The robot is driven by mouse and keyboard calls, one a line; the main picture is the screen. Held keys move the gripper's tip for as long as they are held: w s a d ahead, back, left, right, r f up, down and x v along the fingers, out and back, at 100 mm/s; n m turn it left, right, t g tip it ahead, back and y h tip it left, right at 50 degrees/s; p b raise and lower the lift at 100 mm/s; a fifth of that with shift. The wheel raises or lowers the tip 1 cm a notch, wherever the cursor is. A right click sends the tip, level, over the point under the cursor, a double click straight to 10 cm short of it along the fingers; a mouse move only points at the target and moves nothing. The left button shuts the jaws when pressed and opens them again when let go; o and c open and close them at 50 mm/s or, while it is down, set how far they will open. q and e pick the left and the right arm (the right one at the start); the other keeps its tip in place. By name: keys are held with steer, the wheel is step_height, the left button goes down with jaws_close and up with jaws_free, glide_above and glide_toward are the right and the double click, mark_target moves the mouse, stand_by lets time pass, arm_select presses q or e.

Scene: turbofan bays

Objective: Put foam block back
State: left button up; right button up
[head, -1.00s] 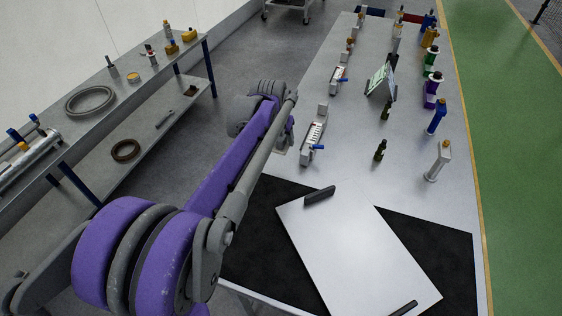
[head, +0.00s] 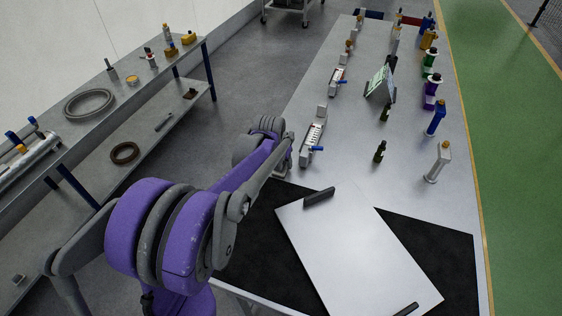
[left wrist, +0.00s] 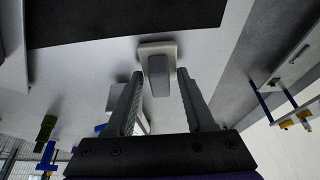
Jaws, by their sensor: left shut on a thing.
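My left gripper (left wrist: 160,73) is shut on a small pale grey block (left wrist: 158,88), probably the foam block, whose darker grey face shows between the fingertips in the left wrist view. In the head view my left arm reaches over the left edge of the long grey table (head: 345,160), just beyond the black mat (head: 262,215). The arm hides the fingers and most of the held block there. I cannot tell whether the block touches the table. My right gripper is not in view.
A white panel (head: 355,250) with black handles lies on the mat. White devices with blue levers (head: 312,140) stand along the table's left side. Bottles, a green-screened stand (head: 380,83) and a pale dispenser (head: 438,162) are further right. A shelf bench (head: 150,80) stands left across the aisle.

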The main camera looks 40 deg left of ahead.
arm_select(q)
steer(key=o, duration=0.9)
steer(key=shift+f, duration=0.2)
steer(key=shift+c, duration=0.2)
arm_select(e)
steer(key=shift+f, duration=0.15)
arm_select(q)
steer(key=o, duration=0.4)
steer(key=shift+o, duration=0.2)
